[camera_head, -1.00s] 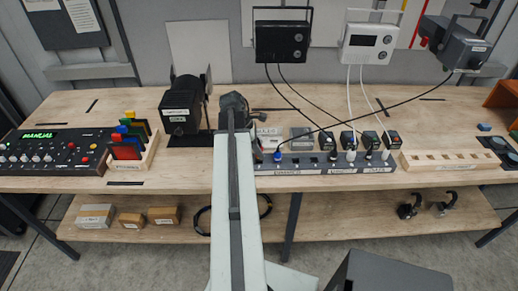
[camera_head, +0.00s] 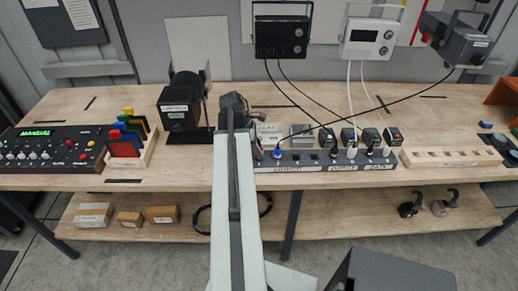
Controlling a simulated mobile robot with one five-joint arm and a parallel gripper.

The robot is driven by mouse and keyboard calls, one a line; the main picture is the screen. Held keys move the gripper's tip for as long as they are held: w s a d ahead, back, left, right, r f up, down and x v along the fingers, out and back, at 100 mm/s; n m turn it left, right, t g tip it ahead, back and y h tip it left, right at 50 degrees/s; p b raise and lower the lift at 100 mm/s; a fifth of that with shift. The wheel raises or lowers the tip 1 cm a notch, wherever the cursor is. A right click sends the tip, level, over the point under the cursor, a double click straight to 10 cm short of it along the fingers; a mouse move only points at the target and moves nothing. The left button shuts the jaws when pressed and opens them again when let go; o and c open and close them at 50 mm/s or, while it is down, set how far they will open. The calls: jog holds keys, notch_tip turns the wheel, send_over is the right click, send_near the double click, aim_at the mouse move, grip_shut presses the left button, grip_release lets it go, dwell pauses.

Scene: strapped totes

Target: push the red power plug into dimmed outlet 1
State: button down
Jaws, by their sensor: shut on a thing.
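A black lamp (camera_head: 184,104) stands left of my gripper. White plugs (camera_head: 351,155) sit in the strip's right part, with cables rising to lamps above. A long black cable (camera_head: 400,97) crosses the bench. A wooden holder (camera_head: 452,164) lies at right, a control desk (camera_head: 50,150) at left.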

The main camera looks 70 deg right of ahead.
jog(key=shift+f+b, duration=0.7)
jog(key=shift+f, duration=0.1)
jog(key=c, duration=1)
grip_release()
jog(key=shift+r, duration=0.1)
jog(key=p+v, duration=0.7)
jog(key=shift+r, duration=0.35)
jog(key=shift+w, duration=0.2)
